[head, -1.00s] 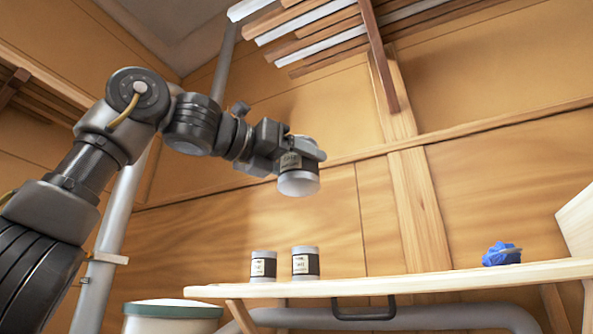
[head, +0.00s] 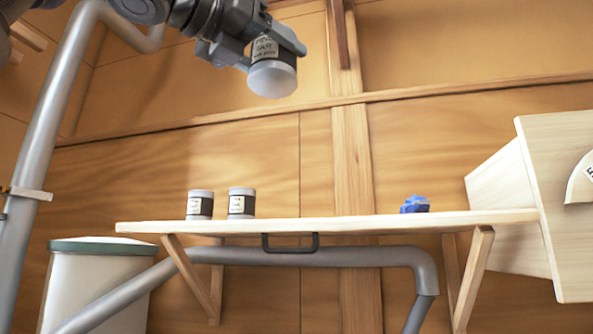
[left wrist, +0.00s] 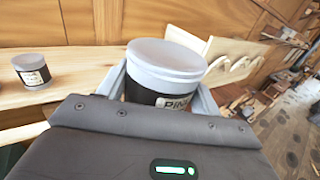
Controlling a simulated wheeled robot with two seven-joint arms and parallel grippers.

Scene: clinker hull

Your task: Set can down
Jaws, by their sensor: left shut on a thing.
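My left gripper (head: 278,45) is high above the shelf and shut on a can (head: 271,76) with a pale end and a dark band with a white label. In the left wrist view the held can (left wrist: 166,65) sits between the two fingers, its label partly reading "PINE". Below it, two similar cans, the left one (head: 200,205) and the right one (head: 241,203), stand upright near the left end of the wooden shelf (head: 330,226). One standing can (left wrist: 32,71) also shows in the left wrist view. My right gripper is not in view.
A crumpled blue cloth (head: 415,204) lies toward the shelf's right end. A pale wooden box (head: 540,200) borders that end. A white bin with a green rim (head: 100,246) stands below left, beside a grey pipe (head: 350,257). The shelf's middle is clear.

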